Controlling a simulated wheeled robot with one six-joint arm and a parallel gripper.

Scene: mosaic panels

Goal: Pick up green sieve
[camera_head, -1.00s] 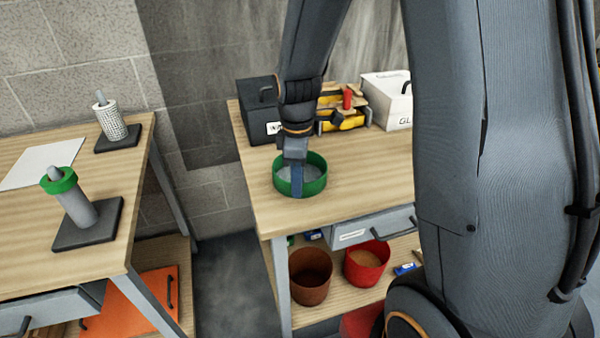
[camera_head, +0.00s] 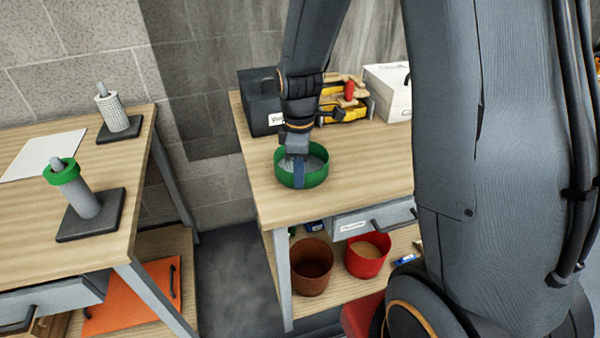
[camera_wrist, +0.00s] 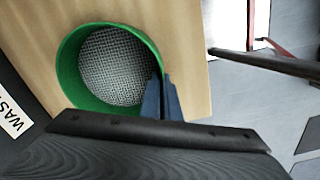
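The green sieve (camera_head: 315,181) is a round green ring with a grey mesh bottom. It sits near the front left of the right-hand workbench (camera_head: 375,178). In the wrist view the sieve (camera_wrist: 70,84) shows its mesh clearly. My gripper (camera_head: 298,172) points down at the sieve's near rim. In the wrist view my gripper's two dark blue fingers (camera_wrist: 160,98) are close together, one inside and one outside the rim, with the green wall between them. The lower fingertips are partly hidden. The sieve appears to rest on the bench.
Behind the sieve are a dark box (camera_head: 260,100), yellow-and-tan gloves (camera_head: 343,105) and a white box (camera_head: 388,88). The left workbench (camera_head: 118,172) holds a post with a green ring (camera_head: 63,172) and a mesh cylinder (camera_head: 112,110). Brown (camera_head: 311,278) and red (camera_head: 367,262) pots stand on the lower shelf.

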